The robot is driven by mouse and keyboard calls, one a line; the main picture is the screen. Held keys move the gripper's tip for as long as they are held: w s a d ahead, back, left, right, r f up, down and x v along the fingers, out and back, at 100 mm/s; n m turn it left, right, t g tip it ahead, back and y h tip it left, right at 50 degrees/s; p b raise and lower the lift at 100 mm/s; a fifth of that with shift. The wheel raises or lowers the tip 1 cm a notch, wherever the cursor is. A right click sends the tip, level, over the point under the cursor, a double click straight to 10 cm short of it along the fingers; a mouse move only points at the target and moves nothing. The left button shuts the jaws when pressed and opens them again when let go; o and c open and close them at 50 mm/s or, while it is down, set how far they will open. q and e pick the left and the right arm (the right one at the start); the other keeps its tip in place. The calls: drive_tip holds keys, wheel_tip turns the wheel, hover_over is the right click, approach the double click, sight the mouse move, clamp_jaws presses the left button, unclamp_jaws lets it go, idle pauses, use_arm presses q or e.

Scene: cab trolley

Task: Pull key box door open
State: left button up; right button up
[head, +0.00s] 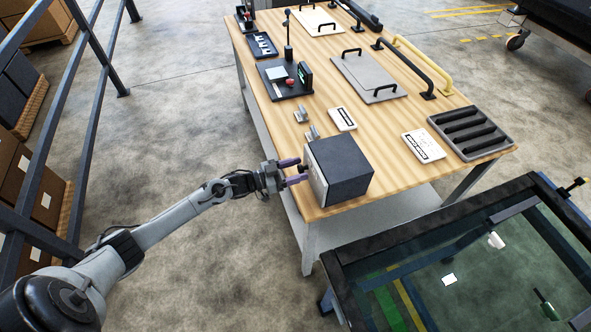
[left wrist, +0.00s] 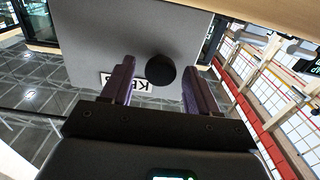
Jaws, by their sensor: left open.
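The key box (head: 340,168) is a dark grey box at the near left corner of the wooden table. Its light grey door (head: 317,181) faces left, towards my left arm, and looks closed. In the left wrist view the door (left wrist: 88,38) fills the upper middle, with a round black knob (left wrist: 160,70) and a white label reading "KE" (left wrist: 143,86), partly covered by a finger. My left gripper (head: 294,172) is open in front of the door, its purple fingers (left wrist: 160,85) on either side of the knob. Whether they touch it I cannot tell. My right gripper is not in view.
The wooden table (head: 390,173) holds small metal brackets (head: 301,114), white cards (head: 424,146), a grey slotted tray (head: 470,132) and a black device panel (head: 284,79). A glass-topped dark frame (head: 450,270) stands at the lower right. Blue-grey railing (head: 85,130) is at left; floor between is clear.

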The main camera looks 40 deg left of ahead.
use_arm(q)
clamp_jaws()
